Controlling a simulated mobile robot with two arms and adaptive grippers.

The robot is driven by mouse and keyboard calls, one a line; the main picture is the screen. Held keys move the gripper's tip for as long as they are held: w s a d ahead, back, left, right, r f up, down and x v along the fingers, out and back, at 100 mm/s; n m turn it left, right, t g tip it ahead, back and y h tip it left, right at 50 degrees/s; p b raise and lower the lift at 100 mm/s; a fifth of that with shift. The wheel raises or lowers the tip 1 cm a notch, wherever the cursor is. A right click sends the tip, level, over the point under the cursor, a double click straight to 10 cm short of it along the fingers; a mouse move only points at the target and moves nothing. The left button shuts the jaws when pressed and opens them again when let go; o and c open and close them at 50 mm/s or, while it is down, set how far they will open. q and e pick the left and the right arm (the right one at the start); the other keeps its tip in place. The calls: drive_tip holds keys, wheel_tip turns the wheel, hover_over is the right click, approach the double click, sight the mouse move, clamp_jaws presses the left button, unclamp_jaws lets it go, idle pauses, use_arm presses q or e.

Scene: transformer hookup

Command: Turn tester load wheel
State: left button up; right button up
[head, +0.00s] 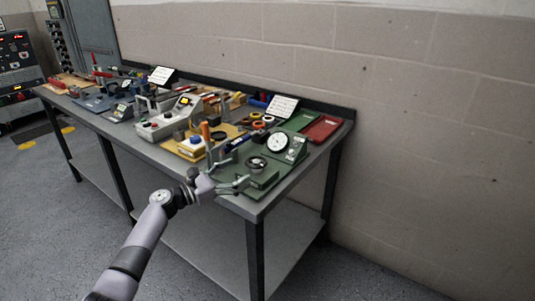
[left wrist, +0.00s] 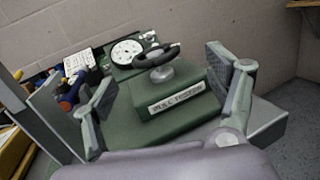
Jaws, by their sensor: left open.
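The green pull tester (head: 254,176) stands near the right front end of the workbench. Its dark load wheel (head: 257,162) sits on top of the green block, and its round white dial (head: 278,142) is behind. In the left wrist view the load wheel (left wrist: 156,56) sits on a grey hub above the labelled green block (left wrist: 178,105), with the dial (left wrist: 126,52) beyond it. My left gripper (head: 243,184) is open and empty at the bench's front edge, beside the tester. In the left wrist view its fingers (left wrist: 165,92) spread to either side of the block, and the wheel stands beyond them, untouched. My right gripper is not in view.
A red tray (head: 322,128) lies at the bench's right end. A white sign (head: 282,106), tape rolls (head: 258,121) and a grey box with a screen (head: 170,120) crowd the bench (head: 100,127). The wall is close behind; the floor in front is open.

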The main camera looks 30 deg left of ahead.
use_arm(q)
drive_tip(key=d+n+t+y+p, duration=0.1)
drive_tip(key=d+y, duration=0.1)
drive_tip(key=s+d+r+n+t+y, duration=0.1)
drive_tip(key=d+n+y, duration=0.1)
drive_tip(key=d+n+y+p, duration=0.1)
drive_tip(key=d+y, duration=0.2)
drive_tip(key=shift+s+r+t+p, duration=0.15)
drive_tip(key=shift+s+t+p, duration=0.2)
drive_tip(key=shift+t, duration=0.05)
drive_tip(key=s+d+n+g+y+p, duration=0.2)
drive_tip(key=s+n+g+y, duration=0.1)
drive_tip(key=s+n+y, duration=0.3)
drive_tip(key=y, duration=0.1)
approach(256, 160)
drive_tip(key=x, duration=0.9)
drive_tip(key=shift+w, duration=0.4)
drive_tip(key=c, duration=1.2)
drive_tip(key=shift+a, duration=0.1)
